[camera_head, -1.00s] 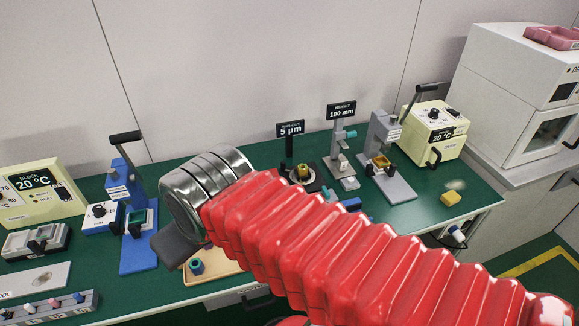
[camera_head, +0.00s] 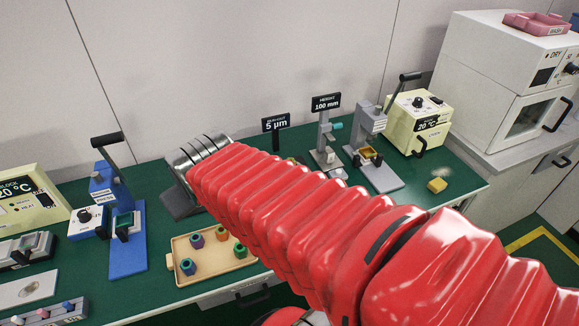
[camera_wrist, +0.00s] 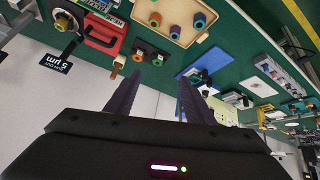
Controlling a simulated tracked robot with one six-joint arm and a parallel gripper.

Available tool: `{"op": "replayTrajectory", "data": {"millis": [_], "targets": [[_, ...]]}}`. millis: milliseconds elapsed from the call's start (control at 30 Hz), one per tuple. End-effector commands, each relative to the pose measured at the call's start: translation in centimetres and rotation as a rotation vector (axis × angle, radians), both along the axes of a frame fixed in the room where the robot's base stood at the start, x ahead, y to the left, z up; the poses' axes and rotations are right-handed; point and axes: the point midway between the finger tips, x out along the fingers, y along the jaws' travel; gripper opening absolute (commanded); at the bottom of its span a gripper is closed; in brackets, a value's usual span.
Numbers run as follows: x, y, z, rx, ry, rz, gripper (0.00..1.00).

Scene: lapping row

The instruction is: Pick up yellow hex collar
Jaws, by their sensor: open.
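A yellow-olive collar (camera_wrist: 62,23) stands on the dark base of the 5 µm run-out gauge in the wrist view, at the upper left; its hex outline is too small to make out. In the head view my red arm mostly hides that base. Another yellow piece (camera_head: 368,155) sits in the grey press, and a yellow block (camera_head: 437,186) lies on the bench at right; I cannot tell their exact shapes. My gripper (camera_wrist: 159,76) is open and empty, apart from all of these. In the head view its dark end shows left of the run-out gauge.
A tan tray (camera_head: 207,264) holds several coloured collars. A blue press (camera_head: 126,240) stands to its left. The height gauge (camera_head: 327,150), grey press (camera_head: 378,172) and cream heater box (camera_head: 418,122) stand behind my arm. Green bench (camera_head: 150,283) is bare in front of the tray.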

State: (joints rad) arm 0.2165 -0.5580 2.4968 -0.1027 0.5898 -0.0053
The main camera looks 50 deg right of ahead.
Motion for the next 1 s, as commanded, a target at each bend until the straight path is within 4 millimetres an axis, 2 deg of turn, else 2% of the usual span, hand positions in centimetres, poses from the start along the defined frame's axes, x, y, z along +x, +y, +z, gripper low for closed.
{"op": "replayTrajectory", "data": {"millis": [33, 200, 433, 500, 667, 800, 1000], "targets": [[0.9, -1.9, -0.7, -0.016, -0.01, -0.032, 0.48], [3.3, -7.7, -2.3, -0.078, -0.068, -0.103, 0.48], [5.0, -15.3, -4.9, -0.145, -0.141, -0.17, 0.48], [5.1, -17.6, -5.8, -0.163, -0.163, -0.192, 0.48], [5.0, -21.9, -8.1, -0.176, -0.217, -0.212, 0.48], [4.2, -25.4, -10.2, -0.185, -0.267, -0.234, 0.48], [2.3, -29.4, -13.2, -0.174, -0.35, -0.261, 0.48]]}}
